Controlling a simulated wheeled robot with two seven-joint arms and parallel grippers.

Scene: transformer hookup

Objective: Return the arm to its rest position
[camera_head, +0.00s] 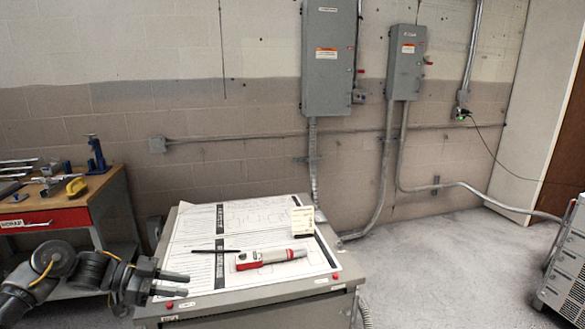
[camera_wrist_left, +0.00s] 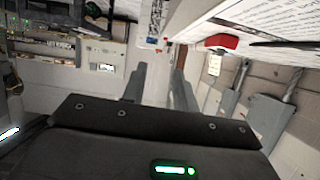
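My left arm comes in from the lower left in the head view. Its gripper (camera_head: 187,285) is beside the front left corner of the grey cabinet (camera_head: 255,295), around the height of its top. The two fingers point right and stand apart, with nothing seen between them. In the left wrist view the fingers (camera_wrist_left: 160,64) also show a clear gap. Whether the gripper touches the cabinet edge cannot be told. My right gripper is not in view.
A red and white tester (camera_head: 270,258), a black pen (camera_head: 215,251) and a small white card (camera_head: 302,221) are on the printed sheets (camera_head: 205,277) atop the cabinet. A workbench (camera_head: 100,200) stands at left.

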